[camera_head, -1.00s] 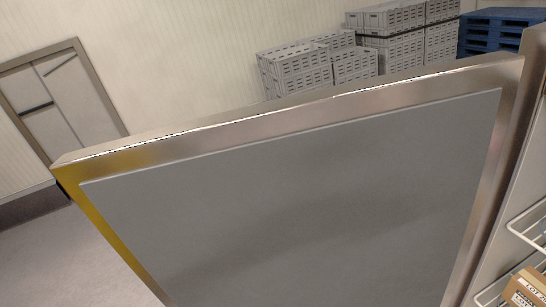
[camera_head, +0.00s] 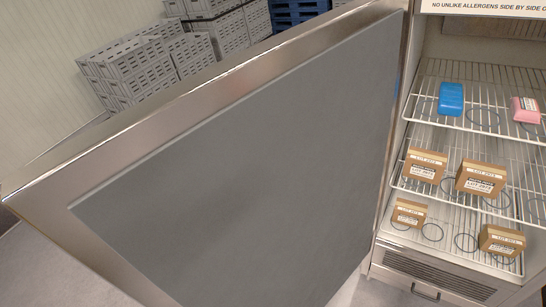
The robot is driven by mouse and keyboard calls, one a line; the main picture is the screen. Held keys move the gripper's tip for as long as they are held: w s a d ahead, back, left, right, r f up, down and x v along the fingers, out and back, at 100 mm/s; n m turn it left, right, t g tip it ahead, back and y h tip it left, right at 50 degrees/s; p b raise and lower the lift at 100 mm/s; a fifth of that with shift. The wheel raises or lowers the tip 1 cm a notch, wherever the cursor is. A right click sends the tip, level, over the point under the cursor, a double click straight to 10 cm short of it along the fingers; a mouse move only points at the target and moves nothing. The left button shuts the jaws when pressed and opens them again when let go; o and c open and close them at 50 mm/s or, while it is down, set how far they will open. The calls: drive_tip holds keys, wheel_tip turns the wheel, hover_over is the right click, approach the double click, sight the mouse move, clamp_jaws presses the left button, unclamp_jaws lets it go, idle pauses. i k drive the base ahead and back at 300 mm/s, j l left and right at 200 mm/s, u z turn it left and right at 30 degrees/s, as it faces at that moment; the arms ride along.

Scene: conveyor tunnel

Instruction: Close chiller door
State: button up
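The chiller door (camera_head: 245,165) stands open. Its grey inner panel and metal frame fill the left and middle of the view. It is hinged at the right, beside the chiller cabinet (camera_head: 455,45), whose lit inside is exposed. The door's free edge is at the far left. No handle shows. My gripper is not in view, so its place relative to the door and whether it is open cannot be seen.
Wire shelves (camera_head: 470,137) in the chiller hold a blue block (camera_head: 451,99), a pink block (camera_head: 526,110) and several brown labelled boxes (camera_head: 425,166). Grey crates (camera_head: 130,65) and blue pallets (camera_head: 298,10) stand behind the door. Some floor (camera_head: 40,265) shows at lower left.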

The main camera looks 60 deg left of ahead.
sight(255, 179)
drive_tip(key=k+j+z, duration=0.1)
drive_tip(key=j, duration=0.25)
drive_tip(key=k+j, duration=0.1)
drive_tip(key=j, duration=0.25)
drive_tip(key=k+j+z, duration=0.15)
drive_tip(key=j, duration=0.2)
drive_tip(key=k+j+z, duration=0.1)
drive_tip(key=j, duration=0.25)
drive_tip(key=k+j, duration=0.15)
drive_tip(key=j, duration=0.2)
drive_tip(key=i+j, duration=0.1)
drive_tip(key=j, duration=0.25)
drive_tip(key=i+j, duration=0.15)
drive_tip(key=j, duration=0.15)
drive_tip(key=z, duration=0.05)
